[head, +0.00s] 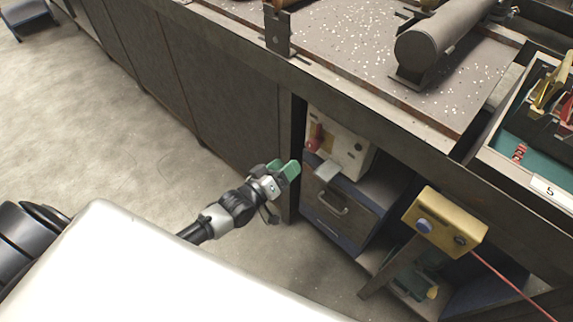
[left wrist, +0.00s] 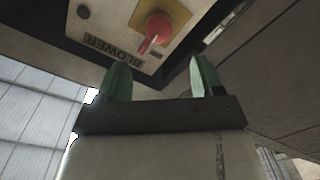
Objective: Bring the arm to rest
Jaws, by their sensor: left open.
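My left arm reaches out in the head view, with its green-fingered left gripper (head: 284,170) in front of a pale control box under the workbench. The gripper is open and nothing shows between its fingers. In the left wrist view the two green fingers (left wrist: 160,80) stand apart, with the red knob (left wrist: 157,30) on its yellow plate beyond them. The plate is on a pale panel marked "BLOWER" (left wrist: 112,50). In the head view the red knob (head: 315,137) is just beyond and to the right of the fingertips. A gap seems to lie between them. My right gripper is not in view.
The workbench (head: 360,80) runs diagonally above, carrying a grey cylinder (head: 440,40). Below it are a drawer cabinet (head: 335,205) and a yellow box with a blue button (head: 447,222) on a stand.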

